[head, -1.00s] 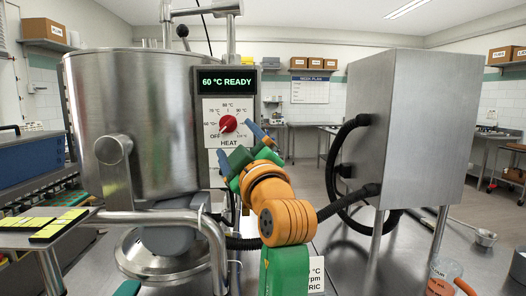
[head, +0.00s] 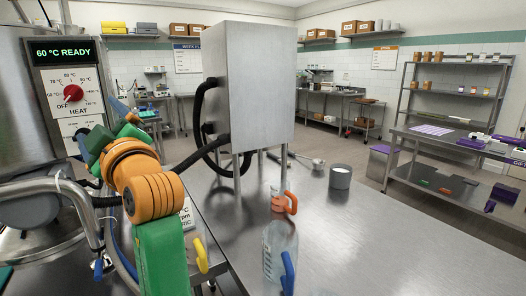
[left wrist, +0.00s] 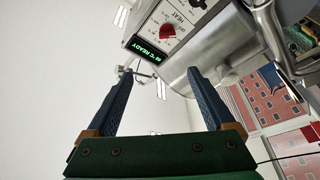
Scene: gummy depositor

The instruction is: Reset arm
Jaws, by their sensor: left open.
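My left gripper (head: 124,115) is open in front of the heat panel, at the left of the head view. Its two blue fingers stand apart with nothing between them in the left wrist view (left wrist: 158,105). The red heat knob (head: 73,93) sits on the white dial plate, just left of the gripper and apart from it. The display (head: 62,51) above it reads 60 °C READY. The knob (left wrist: 167,32) also shows beyond the fingers in the left wrist view. My right gripper is not in view.
A steel box (head: 249,90) on legs stands on the steel table (head: 330,235), with black hoses at its left. A clear jug (head: 280,250) with a blue handle, an orange-handled jug (head: 284,202) and a grey pot (head: 340,177) stand on the table. Shelving is at the right.

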